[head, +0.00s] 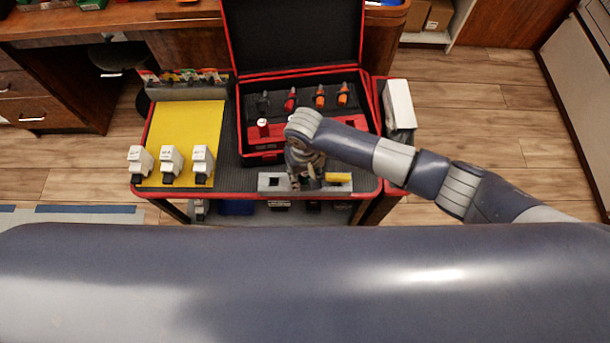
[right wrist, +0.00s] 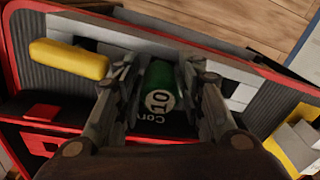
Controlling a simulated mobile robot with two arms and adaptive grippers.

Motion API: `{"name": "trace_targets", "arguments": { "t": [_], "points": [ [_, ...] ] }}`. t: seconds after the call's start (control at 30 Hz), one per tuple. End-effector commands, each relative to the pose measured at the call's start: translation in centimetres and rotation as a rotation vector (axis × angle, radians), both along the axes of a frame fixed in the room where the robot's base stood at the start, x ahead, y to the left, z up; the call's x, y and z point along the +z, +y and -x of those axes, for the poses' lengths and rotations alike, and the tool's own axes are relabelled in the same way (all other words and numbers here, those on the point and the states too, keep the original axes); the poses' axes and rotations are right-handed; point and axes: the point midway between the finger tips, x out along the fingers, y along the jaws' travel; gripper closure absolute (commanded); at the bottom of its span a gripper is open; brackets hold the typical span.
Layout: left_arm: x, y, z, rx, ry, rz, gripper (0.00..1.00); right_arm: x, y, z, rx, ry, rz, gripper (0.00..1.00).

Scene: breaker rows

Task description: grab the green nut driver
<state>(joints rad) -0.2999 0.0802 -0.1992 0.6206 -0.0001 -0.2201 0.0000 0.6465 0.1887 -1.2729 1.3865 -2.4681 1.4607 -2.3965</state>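The green nut driver (right wrist: 160,85) shows in the right wrist view as a dark green handle with a white "10" label on its end. It sits at a grey holder block (head: 270,182) at the front edge of the cart. My right gripper (head: 306,182) points down over this block and hides the driver in the head view. In the right wrist view the fingers of this gripper (right wrist: 165,75) are apart, one on each side of the green handle, with narrow gaps visible. My left gripper is not in view.
A yellow handle (head: 338,178) lies at the right of the holder block. Behind stands an open black and red case (head: 262,158) with several tools. White breakers (head: 171,160) stand on a yellow mat (head: 190,120) at the left. A white box (head: 398,103) is at the right.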

Motion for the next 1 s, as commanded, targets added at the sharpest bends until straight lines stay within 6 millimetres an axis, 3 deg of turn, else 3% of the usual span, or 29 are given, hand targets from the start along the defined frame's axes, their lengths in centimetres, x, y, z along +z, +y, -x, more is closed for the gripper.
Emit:
{"name": "trace_targets", "arguments": {
  "t": [0.07,0.2,0.23,0.57,0.67,1.0],
  "points": [
    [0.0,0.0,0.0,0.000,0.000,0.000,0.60,0.0,0.0,0.0,0.000,0.000,0.000,0.66],
    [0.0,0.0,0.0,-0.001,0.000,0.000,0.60,0.0,0.0,0.0,0.000,0.000,0.000,0.98],
    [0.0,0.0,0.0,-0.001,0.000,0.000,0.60,0.0,0.0,0.0,0.000,0.000,0.000,1.00],
    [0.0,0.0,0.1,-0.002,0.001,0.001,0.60,0.4,0.1,-0.1,0.000,-0.002,-0.002,1.00],
    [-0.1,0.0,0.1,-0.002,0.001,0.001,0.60,1.6,0.1,-0.2,0.001,-0.006,-0.002,1.00],
    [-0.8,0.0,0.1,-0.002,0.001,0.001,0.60,8.0,0.0,-0.1,0.001,-0.005,-0.001,1.00]
  ]
}}
